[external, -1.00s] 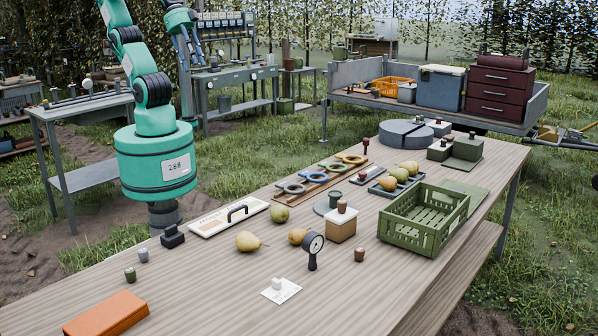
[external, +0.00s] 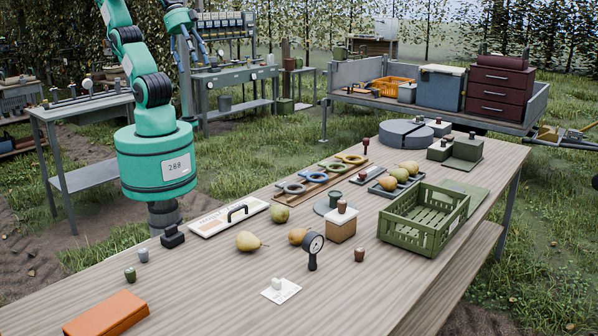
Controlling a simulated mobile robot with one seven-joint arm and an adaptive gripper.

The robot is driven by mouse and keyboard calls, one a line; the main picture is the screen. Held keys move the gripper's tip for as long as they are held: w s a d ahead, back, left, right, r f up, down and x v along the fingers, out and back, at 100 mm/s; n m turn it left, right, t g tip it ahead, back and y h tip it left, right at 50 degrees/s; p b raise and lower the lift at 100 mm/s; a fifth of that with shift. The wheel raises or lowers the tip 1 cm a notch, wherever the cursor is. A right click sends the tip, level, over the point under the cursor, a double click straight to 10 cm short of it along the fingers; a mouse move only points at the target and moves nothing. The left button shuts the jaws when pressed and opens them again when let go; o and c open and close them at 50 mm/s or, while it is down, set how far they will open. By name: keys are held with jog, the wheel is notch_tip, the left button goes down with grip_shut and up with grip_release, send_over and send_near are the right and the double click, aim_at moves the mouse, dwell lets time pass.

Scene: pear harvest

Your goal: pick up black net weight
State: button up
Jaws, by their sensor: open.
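A small black block with a raised top (external: 172,237), which I take to be the black net weight, sits on the wooden table near its left edge, just in front of my arm's base. It stands upright and apart from the white board to its right. My gripper (external: 191,62) hangs at the top left of the external view, high above and behind the weight. Its fingers are open with nothing seen between them, though they are small against the grey bench behind.
A green crate (external: 424,218) stands at right.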

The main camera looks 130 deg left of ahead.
jog(key=g, duration=0.6)
send_over(171, 227)
notch_tip(171, 227, down, 34)
jog(key=shift+r+n, duration=0.2)
jog(key=shift+n, duration=0.2)
jog(key=shift+f+b, duration=0.95)
jog(key=shift+f, duration=3.35)
jog(key=shift+f, duration=0.1)
